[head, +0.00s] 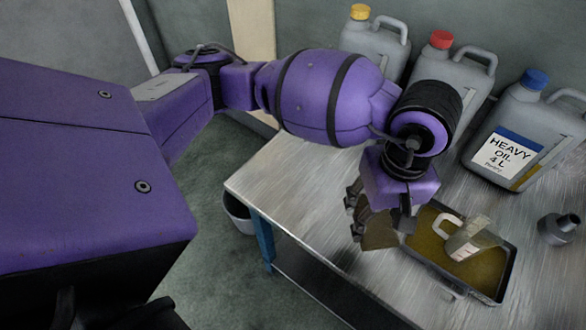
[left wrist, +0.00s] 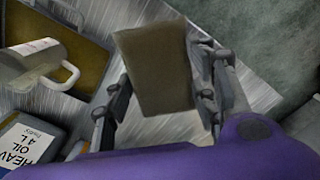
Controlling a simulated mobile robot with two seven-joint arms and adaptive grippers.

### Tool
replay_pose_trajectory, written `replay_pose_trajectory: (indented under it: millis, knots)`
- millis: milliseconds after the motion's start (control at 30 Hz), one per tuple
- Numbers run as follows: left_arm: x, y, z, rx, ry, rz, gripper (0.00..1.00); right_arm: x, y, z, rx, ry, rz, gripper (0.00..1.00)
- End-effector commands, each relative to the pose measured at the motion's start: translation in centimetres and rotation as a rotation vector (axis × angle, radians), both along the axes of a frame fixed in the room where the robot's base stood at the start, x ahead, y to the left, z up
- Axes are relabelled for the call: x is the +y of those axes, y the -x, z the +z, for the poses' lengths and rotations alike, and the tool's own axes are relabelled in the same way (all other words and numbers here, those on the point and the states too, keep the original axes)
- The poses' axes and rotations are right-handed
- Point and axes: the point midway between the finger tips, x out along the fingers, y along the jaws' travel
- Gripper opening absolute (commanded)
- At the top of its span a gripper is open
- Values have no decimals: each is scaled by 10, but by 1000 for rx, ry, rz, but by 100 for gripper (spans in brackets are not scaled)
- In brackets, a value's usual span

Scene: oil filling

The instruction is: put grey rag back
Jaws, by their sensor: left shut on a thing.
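My left gripper (head: 356,215) reaches in over the metal table, just left of the shallow tray in the head view. It is shut on the rag (head: 378,232), which looks like a flat brownish-grey piece. In the left wrist view the rag (left wrist: 155,70) sits between the two fingers of the left gripper (left wrist: 160,95). In that view it overlaps the table's edge, and I cannot tell whether it touches the tabletop. My right gripper is not in view.
A dark-rimmed tray (head: 503,290) with a brown bottom holds a measuring jug (head: 474,242). Canisters with yellow (head: 360,12), red (head: 441,39) and blue (head: 535,79) caps stand at the back. A small dark spouted object (head: 556,229) is at right. A bucket (head: 238,215) stands beside the table (head: 290,175).

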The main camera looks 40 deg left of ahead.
Motion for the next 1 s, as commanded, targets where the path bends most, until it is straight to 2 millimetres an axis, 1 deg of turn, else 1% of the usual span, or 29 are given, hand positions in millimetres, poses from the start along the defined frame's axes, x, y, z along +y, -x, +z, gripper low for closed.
replay_pose_trajectory:
  millis: [67,200,367,400,500,600,867,900,1000]
  knots:
    - [11,-12,-3,-5,-5,13,24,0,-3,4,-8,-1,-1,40]
    - [35,-37,-18,-5,-3,15,24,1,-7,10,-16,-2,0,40]
    - [61,-66,-35,-5,-3,12,24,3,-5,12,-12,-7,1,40]
    - [64,-70,-46,-2,-2,10,24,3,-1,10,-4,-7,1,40]
    - [74,-80,-64,-2,-2,9,24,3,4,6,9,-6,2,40]
    - [81,-88,-77,-4,-1,5,24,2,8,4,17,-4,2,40]
    - [89,-98,-91,-5,-1,5,24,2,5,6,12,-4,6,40]
    - [91,-100,-95,-4,-1,5,24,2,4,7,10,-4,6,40]
    - [89,-99,-112,-3,1,3,24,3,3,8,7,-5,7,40]
